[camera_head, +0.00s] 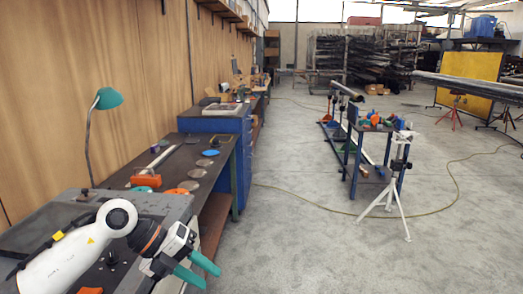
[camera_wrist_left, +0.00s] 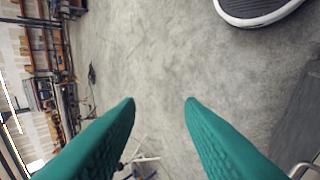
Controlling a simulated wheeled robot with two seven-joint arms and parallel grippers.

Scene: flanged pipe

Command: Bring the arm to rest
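My left arm comes in at the bottom left of the head view, with a white link and a black-and-orange wrist. My left gripper (camera_head: 202,272) has two green fingers that point to the lower right, over the front end of the bench and the floor. In the left wrist view the two green fingers (camera_wrist_left: 160,101) stand wide apart, with only grey floor between them. The left gripper is open and empty. My right gripper is not seen in either view.
A workbench (camera_head: 222,152) with a green lamp (camera_head: 108,98) and several discs runs along the wooden wall. A blue cabinet (camera_head: 232,125) stands behind it. A white tripod stand (camera_head: 393,190) and a blue cart (camera_head: 353,160) stand at the right. The floor (camera_head: 310,245) between is clear.

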